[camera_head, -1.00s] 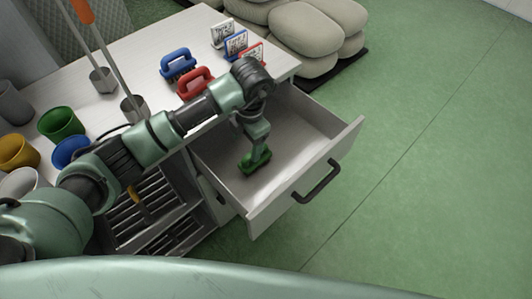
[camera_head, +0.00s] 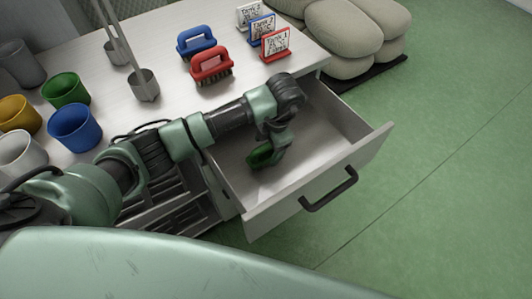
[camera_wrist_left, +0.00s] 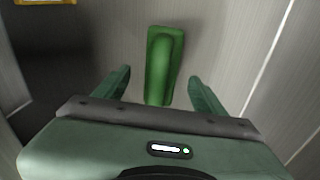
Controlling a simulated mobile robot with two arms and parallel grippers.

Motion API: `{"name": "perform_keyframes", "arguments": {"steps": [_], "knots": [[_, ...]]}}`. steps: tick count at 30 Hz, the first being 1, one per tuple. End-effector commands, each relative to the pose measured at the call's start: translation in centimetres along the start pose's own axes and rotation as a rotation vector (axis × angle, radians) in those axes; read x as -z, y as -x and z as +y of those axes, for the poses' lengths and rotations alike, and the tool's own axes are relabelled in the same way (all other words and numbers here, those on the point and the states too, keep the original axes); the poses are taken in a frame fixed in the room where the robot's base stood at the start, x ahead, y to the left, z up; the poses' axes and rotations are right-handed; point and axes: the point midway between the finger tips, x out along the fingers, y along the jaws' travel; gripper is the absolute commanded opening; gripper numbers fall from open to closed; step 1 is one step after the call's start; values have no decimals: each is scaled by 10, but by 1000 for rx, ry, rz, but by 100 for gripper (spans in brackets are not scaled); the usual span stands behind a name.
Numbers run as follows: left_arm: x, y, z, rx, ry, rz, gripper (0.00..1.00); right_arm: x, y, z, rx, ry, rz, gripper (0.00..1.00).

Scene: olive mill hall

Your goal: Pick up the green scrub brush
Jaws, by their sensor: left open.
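The green scrub brush (camera_head: 259,156) lies inside the open drawer (camera_head: 222,168), partly hidden by my left gripper in the head view. In the left wrist view the brush (camera_wrist_left: 162,62) lies lengthwise on the drawer floor, its near end between the fingers. My left gripper (camera_wrist_left: 159,84) is open with a finger to each side of the brush and a visible gap on both sides. In the head view the gripper (camera_head: 268,155) is down inside the drawer, its fingers hard to make out. My right gripper is not in view.
A blue brush (camera_head: 196,40) and a red brush (camera_head: 211,66) stand on the table above the drawer. Several cups, including a blue one (camera_head: 75,128), stand at the left. Three small signs (camera_head: 275,44) stand near the corner. The drawer's front carries a dark handle (camera_head: 329,190).

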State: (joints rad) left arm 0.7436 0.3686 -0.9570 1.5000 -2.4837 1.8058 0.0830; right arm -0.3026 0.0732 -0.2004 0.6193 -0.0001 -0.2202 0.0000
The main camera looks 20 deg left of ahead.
Motion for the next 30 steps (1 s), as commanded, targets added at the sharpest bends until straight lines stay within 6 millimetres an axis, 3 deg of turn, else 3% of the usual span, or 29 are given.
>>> {"name": "perform_keyframes", "arguments": {"steps": [6,15,17,23,30], "knots": [[3,-31,-2,3,2,2,70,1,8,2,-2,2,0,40],[2,-37,-2,1,0,0,70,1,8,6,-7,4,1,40],[2,-37,-2,1,0,0,56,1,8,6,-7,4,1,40],[2,-36,-2,1,1,0,1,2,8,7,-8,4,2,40],[2,-36,-2,1,1,0,0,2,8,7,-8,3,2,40]]}}
